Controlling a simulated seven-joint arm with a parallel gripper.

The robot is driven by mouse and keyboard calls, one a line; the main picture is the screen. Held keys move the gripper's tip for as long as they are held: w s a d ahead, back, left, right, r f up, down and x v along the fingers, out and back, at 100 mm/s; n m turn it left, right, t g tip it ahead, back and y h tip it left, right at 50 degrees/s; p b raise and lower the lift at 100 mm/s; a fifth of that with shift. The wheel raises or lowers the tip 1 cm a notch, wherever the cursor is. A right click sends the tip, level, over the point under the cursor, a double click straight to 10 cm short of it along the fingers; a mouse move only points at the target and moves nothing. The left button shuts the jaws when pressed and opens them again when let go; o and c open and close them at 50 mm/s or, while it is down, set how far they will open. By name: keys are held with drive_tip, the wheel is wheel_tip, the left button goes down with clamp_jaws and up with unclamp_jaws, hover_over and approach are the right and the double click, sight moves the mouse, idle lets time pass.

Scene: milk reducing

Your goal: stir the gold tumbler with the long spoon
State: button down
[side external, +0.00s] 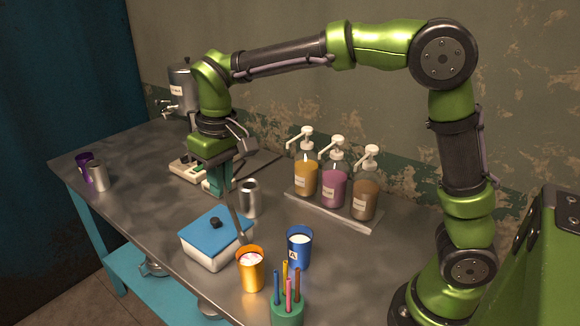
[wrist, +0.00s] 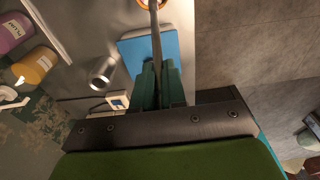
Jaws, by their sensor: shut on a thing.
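The gold tumbler (side external: 252,277) stands upright near the front edge of the table, with pale, pinkish contents at its top. My gripper (side external: 217,188) is above the table, behind and left of the tumbler, with its teal fingers shut on the long spoon (side external: 234,215). The spoon slants down from the fingers to the tumbler's far rim. In the wrist view the spoon (wrist: 156,40) runs from the fingers (wrist: 158,88) to the tumbler's rim (wrist: 141,6) at the top edge. I cannot tell whether its tip is inside the tumbler.
A white box with a blue lid (side external: 211,227) sits under the spoon. A blue cup (side external: 299,252) and a green holder of coloured sticks (side external: 287,311) stand close to the tumbler. A metal cup (side external: 249,198) and pump bottles (side external: 334,187) are behind. Table's left is mostly clear.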

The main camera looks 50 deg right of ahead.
sight(232, 214)
drive_tip(key=shift+s+f, duration=0.35)
drive_tip(key=shift+f, duration=0.95)
drive_tip(key=shift+s+f, duration=0.4)
drive_tip(key=shift+f, duration=0.9)
drive_tip(key=shift+s+f, duration=0.35)
drive_tip(key=shift+f, duration=0.95)
drive_tip(key=shift+w, duration=0.15)
